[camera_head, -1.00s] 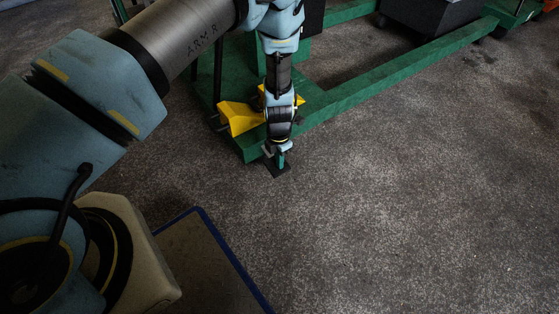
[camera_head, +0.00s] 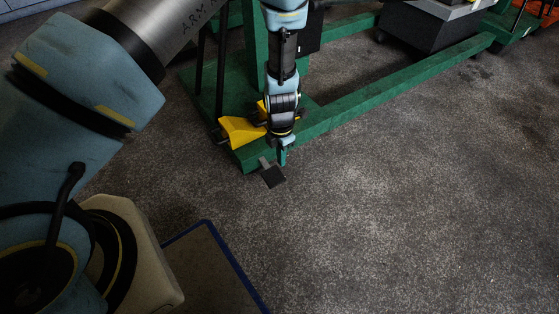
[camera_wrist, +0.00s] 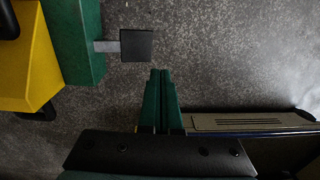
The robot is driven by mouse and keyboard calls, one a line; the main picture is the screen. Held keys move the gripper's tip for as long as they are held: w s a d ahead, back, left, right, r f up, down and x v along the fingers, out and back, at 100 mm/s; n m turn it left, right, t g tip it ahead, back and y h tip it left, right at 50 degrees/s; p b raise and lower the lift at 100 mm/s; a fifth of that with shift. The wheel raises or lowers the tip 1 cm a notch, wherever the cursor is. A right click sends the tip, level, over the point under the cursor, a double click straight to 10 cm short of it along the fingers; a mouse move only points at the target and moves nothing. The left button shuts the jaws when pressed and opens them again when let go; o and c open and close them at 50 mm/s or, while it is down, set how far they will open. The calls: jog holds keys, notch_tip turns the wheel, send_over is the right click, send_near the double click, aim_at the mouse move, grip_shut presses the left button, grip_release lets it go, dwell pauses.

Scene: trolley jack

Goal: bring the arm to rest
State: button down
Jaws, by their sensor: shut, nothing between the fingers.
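My gripper (camera_head: 282,158) hangs pointing down at the front corner of the green jack frame (camera_head: 345,114), its upper arm reaching in from the left. In the wrist view its two green fingers (camera_wrist: 161,78) are together with nothing between them. A black pedal pad (camera_head: 273,177) on a short grey bar sticks out from the frame's end, just below the gripper in the head view. In the wrist view the pad (camera_wrist: 137,46) lies beyond the fingertips, slightly left, apart from them in the picture. The exact height gap cannot be told.
A yellow wedge-shaped part (camera_head: 240,131) sits at the frame beside my wrist. A green post (camera_head: 254,45) rises close behind the arm. A dark box-like unit (camera_head: 430,25) stands at the back right. The grey floor (camera_head: 420,210) to the right is clear.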

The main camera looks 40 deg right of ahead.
jog(key=shift+s+r, duration=0.1)
jog(key=shift+r, duration=0.2)
dwell(0.4)
jog(key=w+a+r+m+h, duration=0.1)
jog(key=w+a+r+m, duration=0.3)
jog(key=w+a+r, duration=0.5)
jog(key=w+a+r+m, duration=0.55)
jog(key=a+r, duration=0.25)
jog(key=r, duration=0.4)
jog(key=s+a+r+m+t, duration=0.15)
jog(key=a+r+m, duration=0.4)
jog(key=a, duration=0.65)
jog(key=s+a+r+m, duration=0.2)
jog(key=a+r+m, duration=0.2)
jog(key=a+r, duration=0.5)
notch_tip(320, 180, up, 29)
jog(key=a+p, duration=0.1)
jog(key=p, duration=3)
jog(key=shift+a+f+y, duration=0.2)
jog(key=shift+a+y, duration=0.15)
jog(key=shift+y, duration=0.05)
